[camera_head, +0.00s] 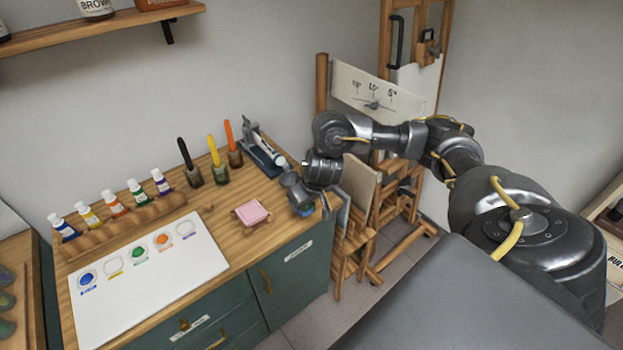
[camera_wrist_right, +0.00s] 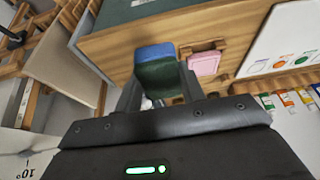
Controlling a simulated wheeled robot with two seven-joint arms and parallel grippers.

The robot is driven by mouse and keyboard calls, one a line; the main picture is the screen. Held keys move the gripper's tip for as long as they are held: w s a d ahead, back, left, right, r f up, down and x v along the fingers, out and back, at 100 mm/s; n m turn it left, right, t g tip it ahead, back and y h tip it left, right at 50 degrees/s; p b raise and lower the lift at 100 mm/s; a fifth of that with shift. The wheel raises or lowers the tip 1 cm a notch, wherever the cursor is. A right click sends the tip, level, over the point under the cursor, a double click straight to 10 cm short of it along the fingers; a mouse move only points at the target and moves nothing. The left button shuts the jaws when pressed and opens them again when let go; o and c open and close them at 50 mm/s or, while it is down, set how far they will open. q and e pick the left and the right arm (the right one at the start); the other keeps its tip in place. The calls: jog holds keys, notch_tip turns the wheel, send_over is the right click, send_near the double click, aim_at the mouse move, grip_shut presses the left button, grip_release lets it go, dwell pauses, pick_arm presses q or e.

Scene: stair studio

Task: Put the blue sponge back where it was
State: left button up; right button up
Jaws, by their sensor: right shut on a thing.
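My right gripper (camera_head: 305,200) is at the right end of the wooden desktop, pointing down. In the right wrist view the gripper (camera_wrist_right: 160,82) is shut on the blue sponge (camera_wrist_right: 155,53), which has a blue layer and a dark green layer. In the head view only a bit of blue shows at the fingertips. A pink sponge (camera_head: 252,211) sits on a small wooden rest left of the gripper; it also shows in the right wrist view (camera_wrist_right: 204,64). Whether the held sponge touches the desk is unclear. My left gripper is out of view.
A white sheet with paint spots (camera_head: 150,268) covers the desk's front left. Paint bottles (camera_head: 115,203) stand in a wooden rack behind it. Jars with coloured handles (camera_head: 218,172) stand at the back. Canvases and a wooden easel (camera_head: 375,215) stand close to the desk's right side.

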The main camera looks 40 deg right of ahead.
jog(key=w+d+f+b, duration=0.1)
jog(key=w+d+f, duration=0.1)
jog(key=d, duration=0.1)
jog(key=w+d+f+b, duration=0.1)
jog(key=w+d+f, duration=0.2)
jog(key=w+d+f+b, duration=0.1)
jog(key=w+d+f, duration=0.2)
jog(key=shift+d+f+b, duration=0.25)
jog(key=shift+d+b, duration=0.1)
jog(key=shift+d, duration=0.05)
jog(key=shift+w+d+f, duration=0.35)
jog(key=shift+d+f, duration=0.05)
jog(key=shift+f, duration=0.3)
notch_tip(320, 180, down, 3)
jog(key=shift+r+p, duration=0.1)
jog(key=shift+p, duration=0.45)
jog(key=shift+f, duration=0.2)
jog(key=shift+f, duration=0.15)
jog(key=o, duration=0.9)
jog(key=shift+o, duration=0.2)
